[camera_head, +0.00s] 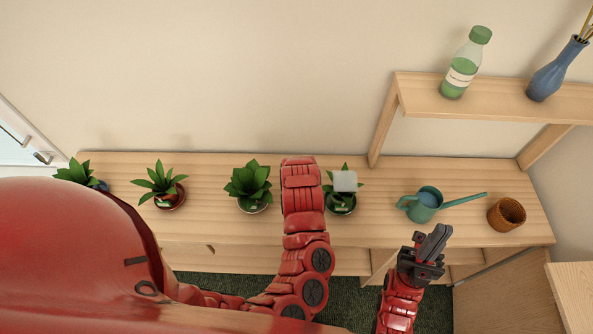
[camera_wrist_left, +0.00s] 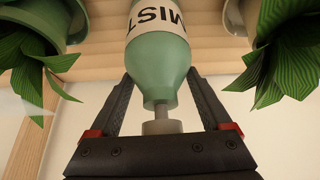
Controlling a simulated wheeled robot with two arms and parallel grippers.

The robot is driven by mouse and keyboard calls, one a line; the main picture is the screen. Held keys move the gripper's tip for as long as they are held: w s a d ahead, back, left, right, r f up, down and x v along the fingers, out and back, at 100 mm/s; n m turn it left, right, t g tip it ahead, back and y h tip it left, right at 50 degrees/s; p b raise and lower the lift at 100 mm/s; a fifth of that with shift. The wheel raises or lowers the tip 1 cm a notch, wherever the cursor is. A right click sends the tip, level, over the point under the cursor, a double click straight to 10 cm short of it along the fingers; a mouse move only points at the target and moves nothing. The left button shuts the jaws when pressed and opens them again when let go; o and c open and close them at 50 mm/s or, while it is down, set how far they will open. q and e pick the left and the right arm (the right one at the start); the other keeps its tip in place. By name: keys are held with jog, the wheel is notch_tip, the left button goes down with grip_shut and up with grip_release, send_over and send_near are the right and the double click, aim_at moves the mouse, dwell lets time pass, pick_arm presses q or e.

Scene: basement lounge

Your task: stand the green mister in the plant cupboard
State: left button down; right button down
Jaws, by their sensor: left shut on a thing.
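The green mister (camera_wrist_left: 160,75) with a white "MIST" label fills the middle of the left wrist view, upside down in that picture. My left gripper (camera_wrist_left: 160,88) has a finger on each side of it and is shut on it. In the head view my red left arm reaches over the counter; its gripper and the mister are hidden there. The cupboard (camera_head: 400,232) is a long wooden unit with plants on top and open spaces under its right part. My right gripper (camera_head: 430,238) is in front of that part, apparently empty; its finger opening is unclear.
Several potted plants, one a middle plant (camera_head: 249,182), stand along the top. The raised shelf (camera_head: 500,105) holds a green-white bottle (camera_head: 464,68) and a blue vase (camera_head: 553,72).

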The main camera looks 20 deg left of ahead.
pick_arm(q)
grip_release()
